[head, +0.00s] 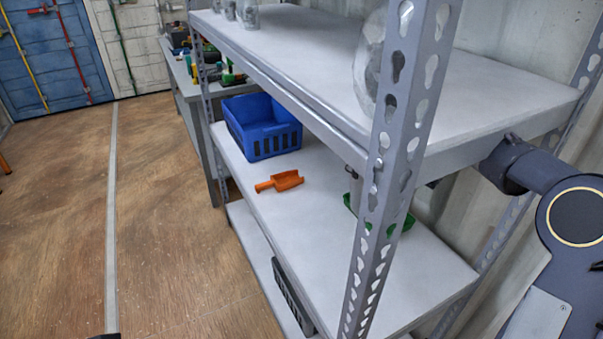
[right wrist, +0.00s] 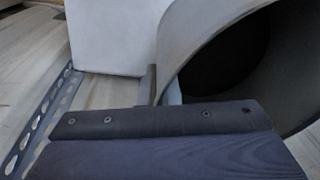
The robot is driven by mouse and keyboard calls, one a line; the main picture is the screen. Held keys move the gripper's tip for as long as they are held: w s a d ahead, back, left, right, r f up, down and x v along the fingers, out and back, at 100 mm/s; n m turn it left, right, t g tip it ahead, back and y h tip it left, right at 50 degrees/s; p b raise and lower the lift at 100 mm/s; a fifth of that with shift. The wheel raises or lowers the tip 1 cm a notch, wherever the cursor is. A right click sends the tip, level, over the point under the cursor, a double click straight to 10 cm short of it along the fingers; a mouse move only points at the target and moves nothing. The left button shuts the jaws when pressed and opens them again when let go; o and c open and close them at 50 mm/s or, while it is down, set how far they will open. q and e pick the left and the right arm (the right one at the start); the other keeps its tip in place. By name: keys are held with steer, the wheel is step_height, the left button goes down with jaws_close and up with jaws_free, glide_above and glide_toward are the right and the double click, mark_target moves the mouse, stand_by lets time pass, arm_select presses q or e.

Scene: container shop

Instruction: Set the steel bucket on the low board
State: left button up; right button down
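In the right wrist view, a large pale grey rounded form (right wrist: 190,60) with a dark hollow opening fills the upper right. It may be the steel bucket, but I cannot be sure. A dark bar with screws, seemingly part of my right gripper (right wrist: 155,120), crosses in front of it; its fingertips cannot be made out. No bucket is clearly visible there. The rack's lower board (head: 330,235) and a lowest board (head: 248,240) show.
The lower board carries a blue crate (head: 262,142), an orange scoop (head: 280,182) and a green item (head: 407,222) partly behind the perforated front post (head: 385,150). A dark crate (head: 290,298) stands on the lowest board.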

steer(key=shift+w+a+r, duration=0.1)
steer(key=shift+w+r, duration=0.05)
steer(key=shift+w, duration=0.15)
steer(key=a+f, duration=0.1)
steer(key=a, duration=0.1)
steer(key=a+f, duration=0.1)
steer(key=a, duration=0.2)
steer(key=a+f, duration=0.1)
steer(key=a, duration=0.2)
steer(key=shift+s+f+b, duration=0.25)
steer(key=shift+f+b, duration=0.1)
steer(key=shift+b, duration=0.05)
steer(key=a+f+b, duration=0.1)
steer(key=a+f, duration=0.5)
steer(key=f, duration=0.3)
steer(key=shift+s+f, duration=0.15)
steer(key=c, duration=2.1)
jaws_free()
steer(key=shift+s+f, duration=0.1)
steer(key=shift+f, duration=0.15)
steer(key=o, duration=0.5)
steer(key=shift+c, duration=0.2)
